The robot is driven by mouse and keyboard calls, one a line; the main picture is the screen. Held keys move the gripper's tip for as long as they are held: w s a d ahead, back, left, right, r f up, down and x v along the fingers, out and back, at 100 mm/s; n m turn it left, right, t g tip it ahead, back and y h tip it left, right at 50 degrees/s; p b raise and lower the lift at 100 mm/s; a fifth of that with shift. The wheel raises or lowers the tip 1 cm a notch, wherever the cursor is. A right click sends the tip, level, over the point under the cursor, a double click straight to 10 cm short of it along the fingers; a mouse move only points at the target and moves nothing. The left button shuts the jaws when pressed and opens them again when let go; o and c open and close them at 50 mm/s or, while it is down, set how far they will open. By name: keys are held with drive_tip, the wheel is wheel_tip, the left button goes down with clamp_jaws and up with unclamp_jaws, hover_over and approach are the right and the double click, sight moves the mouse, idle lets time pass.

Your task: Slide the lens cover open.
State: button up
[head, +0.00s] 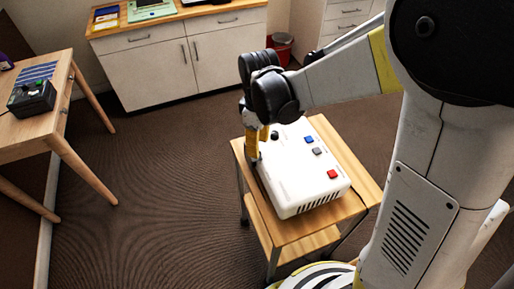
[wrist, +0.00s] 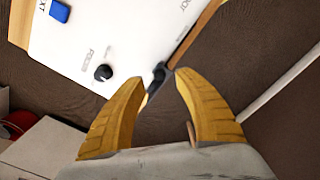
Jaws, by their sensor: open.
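A white projector-like device (head: 300,172) lies on a small wooden cart, with its top up. In the wrist view its white top (wrist: 110,45) fills the upper left. A small black tab (wrist: 157,72) sticks out at its edge, likely part of the lens cover. The cover itself and the lens are hidden, so I cannot tell how far it is open. My gripper (wrist: 162,80) is open, with yellow fingertips on either side of the tab; contact is unclear. In the head view my gripper (head: 257,148) is at the device's far left edge.
The top carries a black focus knob (wrist: 103,72), a blue button (head: 309,139), a grey button (head: 317,151) and a red button (head: 332,174). The cart (head: 290,228) has narrow bare margins. A wooden table (head: 55,128) stands left, cabinets (head: 185,55) behind. Open floor lies between.

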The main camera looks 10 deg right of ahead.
wheel_tip(320, 180, down, 3)
drive_tip(key=shift+f+b, duration=0.2)
drive_tip(key=shift+b, duration=0.25)
drive_tip(key=shift+c, duration=0.4)
clamp_jaws()
